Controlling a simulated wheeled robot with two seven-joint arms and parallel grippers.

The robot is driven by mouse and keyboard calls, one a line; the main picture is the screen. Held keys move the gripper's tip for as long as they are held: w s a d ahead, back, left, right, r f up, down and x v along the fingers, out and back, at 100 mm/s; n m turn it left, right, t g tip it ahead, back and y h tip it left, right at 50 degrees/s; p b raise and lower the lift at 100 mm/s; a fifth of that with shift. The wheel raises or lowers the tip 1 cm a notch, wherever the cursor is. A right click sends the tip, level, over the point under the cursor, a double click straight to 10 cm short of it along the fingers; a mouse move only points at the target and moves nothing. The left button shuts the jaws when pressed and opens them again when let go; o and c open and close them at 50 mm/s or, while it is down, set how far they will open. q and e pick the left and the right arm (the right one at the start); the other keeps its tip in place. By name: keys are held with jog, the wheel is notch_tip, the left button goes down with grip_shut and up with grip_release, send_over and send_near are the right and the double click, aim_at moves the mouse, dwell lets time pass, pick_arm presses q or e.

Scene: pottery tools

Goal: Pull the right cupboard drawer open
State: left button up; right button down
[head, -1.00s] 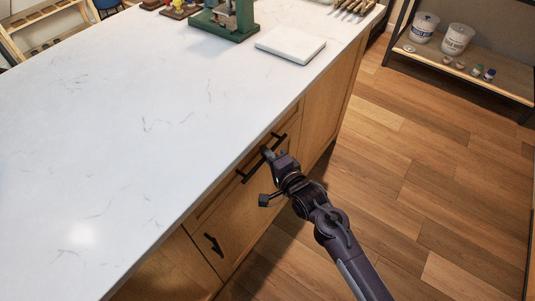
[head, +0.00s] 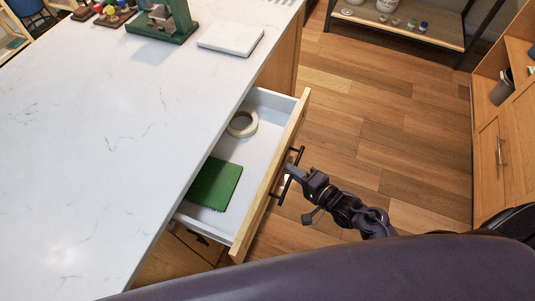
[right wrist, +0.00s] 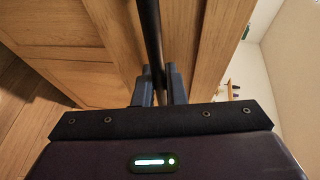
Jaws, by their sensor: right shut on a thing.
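The right cupboard drawer (head: 270,176) stands pulled out from the cupboard under the white worktop. Inside it lie a roll of cream tape (head: 243,124) and a green toothed card (head: 215,184). Its black bar handle (head: 282,190) runs along the wooden front. My right gripper (head: 290,171) is shut on this handle near its middle. In the right wrist view, the handle (right wrist: 151,35) passes between the two fingers (right wrist: 159,85). My left gripper is not in view.
The white worktop (head: 80,150) fills the left. A green press (head: 163,22) and a pale square slab (head: 231,38) stand at its back. The wooden floor (head: 390,120) right of the drawer is clear. A shelf (head: 400,22) stands behind and a wooden cabinet (head: 506,150) at right.

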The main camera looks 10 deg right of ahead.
jog(key=s+d+p, duration=0.2)
jog(key=s+d, duration=0.5)
jog(key=d, duration=0.2)
jog(key=s+d+p, duration=0.1)
jog(key=s+d, duration=0.6)
jog(key=d, duration=0.3)
jog(key=shift+p, duration=0.4)
jog(key=shift+d, duration=0.1)
jog(key=c, duration=1.8)
grip_release()
jog(key=b+v, duration=0.1)
jog(key=v, duration=0.6)
jog(key=shift+s+d+r, duration=0.1)
jog(key=shift+s+d, duration=0.15)
jog(key=shift+s, duration=0.05)
